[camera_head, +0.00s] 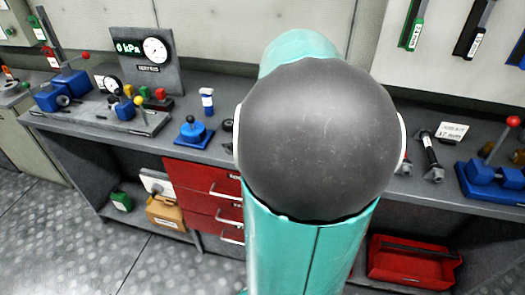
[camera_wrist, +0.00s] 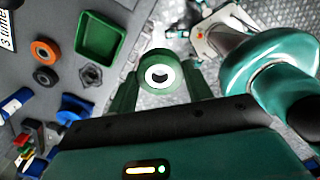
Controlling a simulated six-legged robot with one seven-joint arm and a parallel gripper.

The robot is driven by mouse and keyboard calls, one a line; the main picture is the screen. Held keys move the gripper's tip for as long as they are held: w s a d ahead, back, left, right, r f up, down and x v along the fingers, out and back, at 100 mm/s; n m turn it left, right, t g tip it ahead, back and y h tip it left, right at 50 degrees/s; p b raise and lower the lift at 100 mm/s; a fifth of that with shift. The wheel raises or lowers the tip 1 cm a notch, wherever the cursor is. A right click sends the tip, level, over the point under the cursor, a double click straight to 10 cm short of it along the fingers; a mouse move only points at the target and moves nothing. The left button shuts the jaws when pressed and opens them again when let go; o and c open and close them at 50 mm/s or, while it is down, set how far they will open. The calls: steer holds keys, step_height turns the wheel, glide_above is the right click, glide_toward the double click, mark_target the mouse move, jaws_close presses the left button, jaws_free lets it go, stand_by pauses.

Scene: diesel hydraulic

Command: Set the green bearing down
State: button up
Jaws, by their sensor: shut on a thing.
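The green bearing (camera_wrist: 161,54) is in the wrist view, a green body around a white ring with a dark centre. My gripper (camera_wrist: 160,84) is shut on it, with a finger at each side. In the wrist view the bearing appears against the floor, just right of the bench edge; its height cannot be told. In the head view my arm covers the middle, and the gripper and bearing are hidden.
The grey bench (camera_wrist: 70,20) holds a green tray (camera_wrist: 100,37), an orange ring (camera_wrist: 45,51), a dark ring (camera_wrist: 45,76) and a blue part (camera_wrist: 75,108). The head view shows a pressure gauge panel (camera_head: 145,60), red drawers (camera_head: 203,180) and a red toolbox (camera_head: 410,262) below.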

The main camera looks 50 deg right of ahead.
steer(key=w+d+f, duration=0.2)
steer(key=w+f, duration=0.1)
steer(key=w+d+f, duration=0.2)
steer(key=w, duration=0.1)
steer(key=w+d+f, duration=0.3)
steer(key=shift+w+f, duration=0.25)
steer(key=shift+f, duration=0.1)
steer(key=shift+w+d+f, duration=0.1)
steer(key=shift+d+f, duration=0.1)
steer(key=shift+w+f, duration=0.1)
steer(key=shift+f, duration=1.55)
steer(key=shift+f, duration=0.1)
steer(key=o, duration=0.8)
